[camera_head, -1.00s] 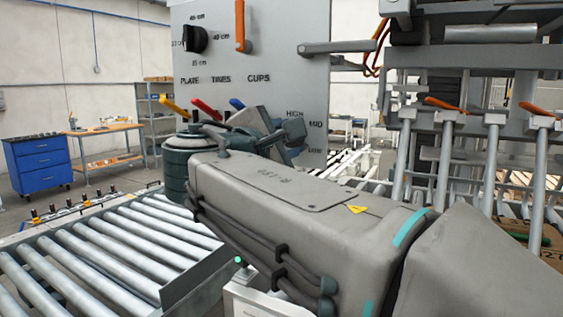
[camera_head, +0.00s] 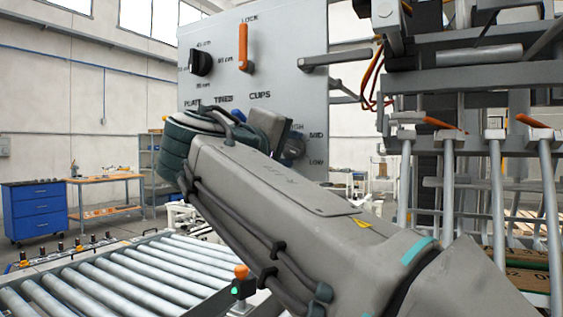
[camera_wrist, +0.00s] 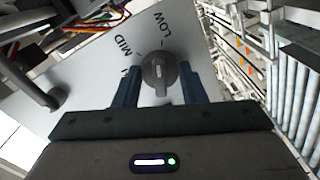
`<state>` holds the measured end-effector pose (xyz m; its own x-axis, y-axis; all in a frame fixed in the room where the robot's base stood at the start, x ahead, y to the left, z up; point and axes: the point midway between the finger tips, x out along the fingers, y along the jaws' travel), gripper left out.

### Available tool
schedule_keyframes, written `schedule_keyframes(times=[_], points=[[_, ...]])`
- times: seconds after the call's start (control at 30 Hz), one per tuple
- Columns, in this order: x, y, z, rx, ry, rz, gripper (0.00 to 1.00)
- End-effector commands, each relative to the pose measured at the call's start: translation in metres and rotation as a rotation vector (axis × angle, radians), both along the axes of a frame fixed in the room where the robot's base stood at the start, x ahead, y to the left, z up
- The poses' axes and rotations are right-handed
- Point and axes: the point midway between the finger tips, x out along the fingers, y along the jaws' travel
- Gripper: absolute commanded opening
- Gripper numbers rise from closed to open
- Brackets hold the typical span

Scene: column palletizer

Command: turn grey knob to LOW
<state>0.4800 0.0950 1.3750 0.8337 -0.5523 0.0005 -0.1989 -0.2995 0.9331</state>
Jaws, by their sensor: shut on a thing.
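The grey knob (camera_wrist: 158,73) is on the light panel (camera_wrist: 85,85), between the two dark blue fingers of my gripper (camera_wrist: 159,86) in the wrist view. The gripper is shut on it. LOW is printed above the knob, MID to its upper left, and HIGH is mostly hidden by a finger. The knob's pale mark runs roughly up the picture, toward the LOW side; its exact setting is hard to tell. In the head view my gripper (camera_head: 288,140) is at the panel's lower right, by the MID and LOW labels, and largely hides the knob.
The panel also carries a black rotary knob (camera_head: 201,62) and an orange lever (camera_head: 243,47). My arm covers the area under PLATE, TINES and CUPS. A roller conveyor (camera_head: 130,280) lies at lower left. Metal framework with orange-tipped bars (camera_head: 437,124) stands at right.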

Motion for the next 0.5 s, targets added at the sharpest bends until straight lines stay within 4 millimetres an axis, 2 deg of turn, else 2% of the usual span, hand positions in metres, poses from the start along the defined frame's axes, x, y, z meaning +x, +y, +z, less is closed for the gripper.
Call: schedule_keyframes(times=[0.5], points=[[0.0001,-0.0002,-0.0012,0.142,-0.09,-0.002,0.15]])
